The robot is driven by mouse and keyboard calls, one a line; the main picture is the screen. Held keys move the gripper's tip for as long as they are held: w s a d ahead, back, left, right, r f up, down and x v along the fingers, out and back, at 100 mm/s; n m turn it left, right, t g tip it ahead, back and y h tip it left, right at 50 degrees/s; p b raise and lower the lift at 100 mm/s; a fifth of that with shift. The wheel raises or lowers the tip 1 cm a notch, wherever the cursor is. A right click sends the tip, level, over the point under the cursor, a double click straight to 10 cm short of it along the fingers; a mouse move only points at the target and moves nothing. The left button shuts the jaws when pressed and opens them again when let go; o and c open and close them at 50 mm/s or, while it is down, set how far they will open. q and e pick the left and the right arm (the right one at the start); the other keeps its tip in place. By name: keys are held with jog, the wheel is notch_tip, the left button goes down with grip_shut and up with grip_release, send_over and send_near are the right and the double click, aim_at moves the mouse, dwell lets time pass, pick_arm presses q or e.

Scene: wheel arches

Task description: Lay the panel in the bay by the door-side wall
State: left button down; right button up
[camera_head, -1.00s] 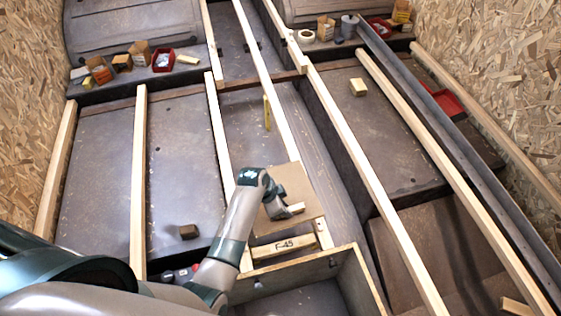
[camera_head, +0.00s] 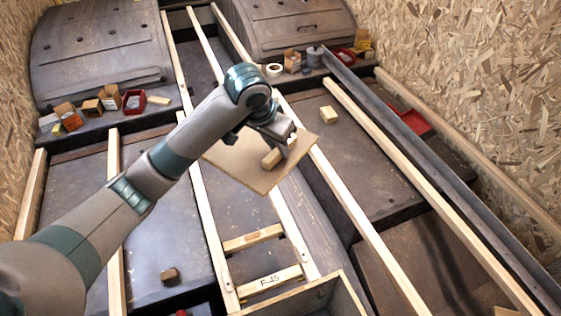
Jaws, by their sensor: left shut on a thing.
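The panel (camera_head: 233,160) is a thin square tan board with a small wooden block (camera_head: 272,158) on top as a handle. My left gripper (camera_head: 281,150) is shut on this block and holds the panel, tilted in the picture, over the middle floor strip between the pale battens. The panel hides part of the strip and battens beneath it. Nearer, a bare opening with two wooden crosspieces shows, one of them marked F-45 (camera_head: 270,283). I cannot tell from the picture which wall is the door-side one. My right gripper is not in view.
Long pale battens (camera_head: 350,205) run along the floor, with a dark metal rail (camera_head: 450,180) at right. Small boxes and a red bin (camera_head: 134,101) line the left wheel arch (camera_head: 103,55). A wooden block (camera_head: 328,115) lies right of the panel; an open wooden box (camera_head: 310,300) stands nearest.

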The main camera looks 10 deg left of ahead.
pick_arm(q)
jog(key=s+a+r+n, duration=0.1)
jog(key=s+a, duration=0.1)
jog(key=s+a+r+n+y, duration=0.1)
jog(key=s+a+r+n, duration=0.1)
jog(key=s, duration=0.1)
jog(key=s+a+r+n, duration=0.1)
jog(key=s+a+r, duration=0.1)
jog(key=a, duration=0.1)
jog(key=shift+s+n+t+y, duration=0.15)
jog(key=shift+n+t+y, duration=0.15)
jog(key=shift+s+a+r, duration=0.1)
jog(key=shift+s+a, duration=0.15)
jog(key=shift+s, duration=0.05)
jog(key=shift+s, duration=0.1)
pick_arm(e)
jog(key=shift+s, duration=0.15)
